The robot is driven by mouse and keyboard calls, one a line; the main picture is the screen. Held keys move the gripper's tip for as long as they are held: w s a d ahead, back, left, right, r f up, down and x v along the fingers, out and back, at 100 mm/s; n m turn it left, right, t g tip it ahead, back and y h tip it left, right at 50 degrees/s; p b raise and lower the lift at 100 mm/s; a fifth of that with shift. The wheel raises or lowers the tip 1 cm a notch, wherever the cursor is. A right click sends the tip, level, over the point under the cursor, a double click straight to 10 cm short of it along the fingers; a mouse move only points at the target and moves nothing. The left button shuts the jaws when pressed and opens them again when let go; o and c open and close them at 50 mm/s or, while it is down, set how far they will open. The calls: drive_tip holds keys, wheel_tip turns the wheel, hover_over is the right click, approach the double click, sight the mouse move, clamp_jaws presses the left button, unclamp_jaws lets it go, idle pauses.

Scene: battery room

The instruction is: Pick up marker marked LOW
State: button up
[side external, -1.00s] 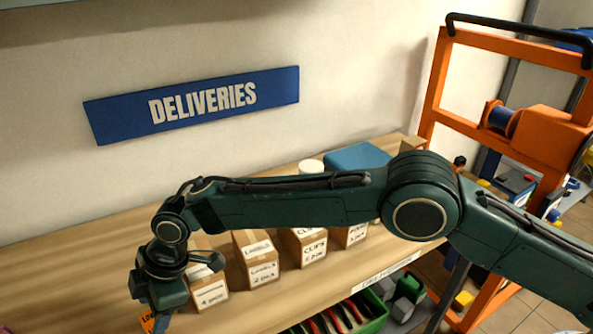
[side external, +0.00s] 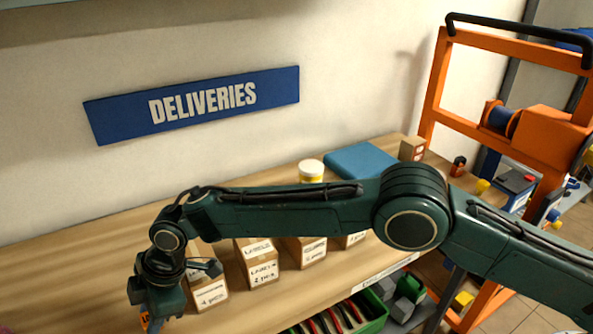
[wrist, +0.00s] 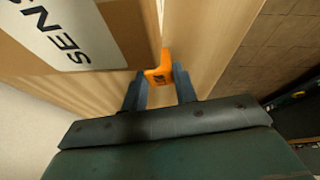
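The marker (wrist: 158,75) is a small orange piece with dark print in the wrist view; the print is too small to read there. It sits between and just beyond my two fingertips. My gripper (wrist: 159,78) has its fingers apart, one on each side of the marker; I see no clear grip on it. In the side view my gripper (side external: 152,318) points down at the lower left, low over the shelf. Only a sliver of the orange marker (side external: 145,321) shows beside it there; the rest is hidden.
A cardboard box marked SENS (wrist: 35,35) stands close on the left in the wrist view. In the side view, several labelled boxes, one marked LABELS (side external: 257,262), line the wooden shelf (side external: 60,280) right of my gripper. A green bin (side external: 374,312) sits below the shelf edge.

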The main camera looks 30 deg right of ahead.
idle(0.3)
wheel_tip(320, 180, up, 10)
idle(0.7)
drive_tip(key=shift+w, duration=0.1)
idle(0.4)
